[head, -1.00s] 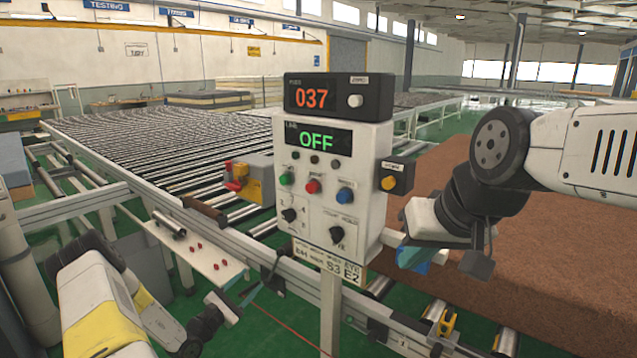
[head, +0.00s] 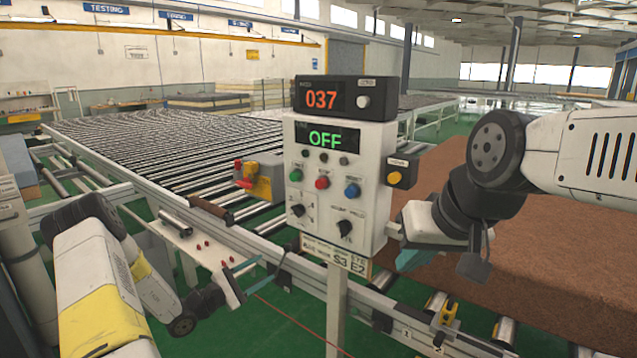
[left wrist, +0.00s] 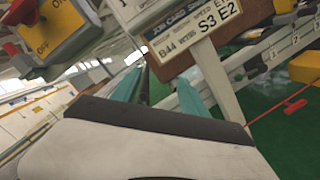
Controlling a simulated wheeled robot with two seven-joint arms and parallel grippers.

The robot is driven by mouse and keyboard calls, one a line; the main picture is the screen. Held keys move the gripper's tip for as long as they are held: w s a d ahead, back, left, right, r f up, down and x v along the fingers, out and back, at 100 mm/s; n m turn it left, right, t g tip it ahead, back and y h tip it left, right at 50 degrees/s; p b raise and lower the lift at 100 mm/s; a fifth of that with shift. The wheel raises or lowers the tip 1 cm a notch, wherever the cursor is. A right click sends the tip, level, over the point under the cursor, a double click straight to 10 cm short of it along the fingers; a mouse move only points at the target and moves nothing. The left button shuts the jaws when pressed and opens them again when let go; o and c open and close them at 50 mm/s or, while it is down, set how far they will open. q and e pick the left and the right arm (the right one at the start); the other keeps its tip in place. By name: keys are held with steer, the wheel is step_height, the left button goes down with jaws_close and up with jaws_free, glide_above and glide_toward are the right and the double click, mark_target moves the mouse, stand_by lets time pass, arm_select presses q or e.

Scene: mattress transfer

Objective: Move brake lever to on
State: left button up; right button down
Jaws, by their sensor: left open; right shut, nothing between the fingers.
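The brake lever is red (head: 243,179) and sits on the left side of a yellow and grey box (head: 262,180) on the conveyor's side rail, left of the control panel. In the left wrist view the yellow box (left wrist: 62,28) shows ON and OFF labels, with part of the red lever (left wrist: 15,14) at the upper-left edge. My left gripper (head: 252,274) is open and empty, below the box and apart from it. Its teal fingers also show in the left wrist view (left wrist: 160,93). My right gripper (head: 412,259) is shut and empty, right of the panel.
The control panel (head: 372,210) stands on a post, with a display reading OFF and a counter reading 037. A white shelf (head: 190,242) with red pegs lies left of my left gripper. A brown handle (head: 210,208) is on the rail. A brown mattress (head: 450,190) lies at right.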

arm_select(q)
steer(key=s+d+r+m+g+y, duration=0.1)
steer(key=s+d+r+m+g, duration=0.5)
steer(key=s+r, duration=0.25)
steer(key=s+d+r+m+g+y, duration=0.1)
steer(key=s+d+r+m+g, duration=0.45)
steer(key=s+r, duration=0.3)
steer(key=s+a+r+m+t+y, duration=0.2)
steer(key=s+a+r+m+y, duration=0.1)
steer(key=s, duration=0.4)
steer(key=s+a+r+m+t+y, duration=0.2)
steer(key=s+a+r+m+y, duration=0.1)
steer(key=s+a+r+y, duration=0.2)
steer(key=shift+s+a+r+t+y, duration=0.3)
steer(key=shift+s+r+y, duration=0.7)
steer(key=shift+s, duration=0.75)
steer(key=shift+d+r, duration=0.1)
